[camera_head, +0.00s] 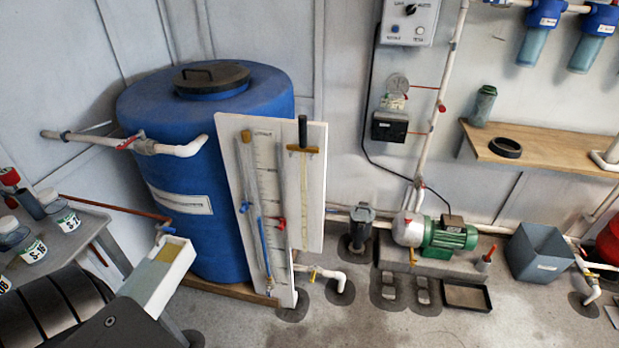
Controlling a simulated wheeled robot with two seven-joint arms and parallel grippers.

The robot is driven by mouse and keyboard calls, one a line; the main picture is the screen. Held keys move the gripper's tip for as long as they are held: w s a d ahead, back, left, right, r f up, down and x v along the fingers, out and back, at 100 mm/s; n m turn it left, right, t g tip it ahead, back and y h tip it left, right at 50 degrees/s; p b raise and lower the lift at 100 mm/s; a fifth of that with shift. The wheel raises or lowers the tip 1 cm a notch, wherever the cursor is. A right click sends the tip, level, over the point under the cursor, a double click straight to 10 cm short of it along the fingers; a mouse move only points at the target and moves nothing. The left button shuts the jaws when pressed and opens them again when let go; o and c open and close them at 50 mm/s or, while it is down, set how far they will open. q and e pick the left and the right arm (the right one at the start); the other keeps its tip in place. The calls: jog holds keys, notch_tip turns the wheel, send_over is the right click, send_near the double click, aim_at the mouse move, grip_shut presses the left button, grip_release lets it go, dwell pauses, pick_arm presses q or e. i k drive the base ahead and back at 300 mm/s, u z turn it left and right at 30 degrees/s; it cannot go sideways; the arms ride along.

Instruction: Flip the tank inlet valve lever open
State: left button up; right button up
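The blue tank (180,160) stands at the left against the wall, with a dark lid on top. A white pipe (90,139) runs in from the left to an elbow at the tank's upper front. The inlet valve's small red lever (128,143) sits on this pipe, just before the elbow. The lever looks slanted close to the pipe's line; its exact angle is too small to tell. No gripper fingers show in this view, and nothing touches the lever.
A grey table (62,245) with labelled jars stands left. A white tray (160,275) sits before the tank. A white gauge board (250,200) stands at the tank's right front. Air above the pipe is clear.

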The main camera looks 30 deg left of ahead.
aim_at(132, 138)
jog(key=k, duration=0.5)
jog(key=u, duration=0.85)
jog(key=i, duration=0.45)
jog(key=u, duration=0.3)
